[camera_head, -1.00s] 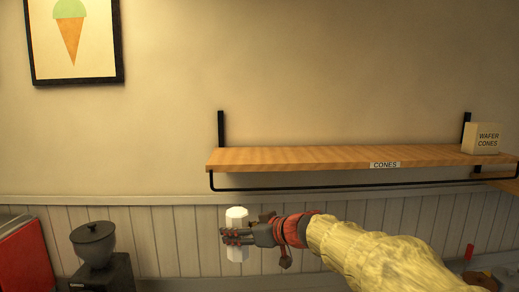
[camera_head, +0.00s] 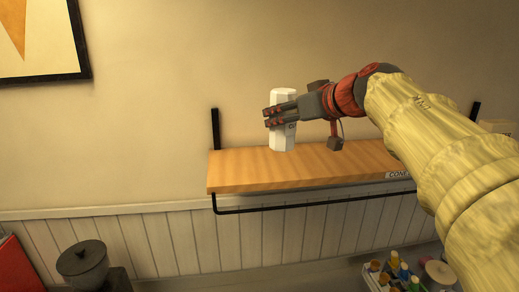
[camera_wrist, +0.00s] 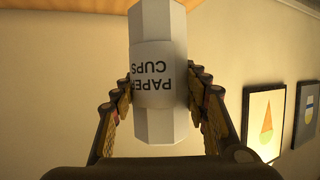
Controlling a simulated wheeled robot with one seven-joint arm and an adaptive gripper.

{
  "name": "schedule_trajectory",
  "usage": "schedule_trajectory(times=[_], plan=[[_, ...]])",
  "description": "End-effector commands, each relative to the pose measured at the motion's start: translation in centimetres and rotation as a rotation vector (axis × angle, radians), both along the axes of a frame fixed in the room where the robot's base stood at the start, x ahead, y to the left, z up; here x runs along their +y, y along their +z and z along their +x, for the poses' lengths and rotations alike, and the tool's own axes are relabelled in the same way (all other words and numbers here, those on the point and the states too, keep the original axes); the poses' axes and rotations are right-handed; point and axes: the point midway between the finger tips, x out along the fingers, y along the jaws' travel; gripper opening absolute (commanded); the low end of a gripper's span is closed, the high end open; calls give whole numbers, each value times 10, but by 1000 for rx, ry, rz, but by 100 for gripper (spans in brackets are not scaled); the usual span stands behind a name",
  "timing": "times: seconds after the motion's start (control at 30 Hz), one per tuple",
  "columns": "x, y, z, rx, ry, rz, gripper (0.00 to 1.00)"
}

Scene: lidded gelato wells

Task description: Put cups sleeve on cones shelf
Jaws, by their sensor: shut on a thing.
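The cups sleeve (camera_head: 283,140) is a white, faceted upright column in the head view, at the left part of the cones shelf (camera_head: 240,172). Its bottom end appears at the shelf's top surface; I cannot tell whether it touches. My gripper (camera_head: 280,114) comes from the right and is shut around the sleeve's middle. In the wrist view the sleeve (camera_wrist: 158,118) stands between both fingers, with a "PAPER CUPS" label upside down. The shelf is a wooden board with a "CONES" label (camera_head: 398,175), partly hidden by my arm.
A pale box (camera_head: 496,126) is at the shelf's right end, mostly hidden behind my arm. A black bracket (camera_head: 215,129) rises at the shelf's left, and a black rail (camera_head: 300,204) runs below. A tray of small bottles (camera_head: 395,275) is lower right. The shelf's left end is clear.

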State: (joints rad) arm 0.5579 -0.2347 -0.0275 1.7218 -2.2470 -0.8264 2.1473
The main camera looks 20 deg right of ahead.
Motion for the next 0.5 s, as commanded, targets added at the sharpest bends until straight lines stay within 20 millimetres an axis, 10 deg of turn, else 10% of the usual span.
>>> schedule_trajectory(times=[0.5], plan=[[-36, -68, 95, 3, 3, 3, 17]])
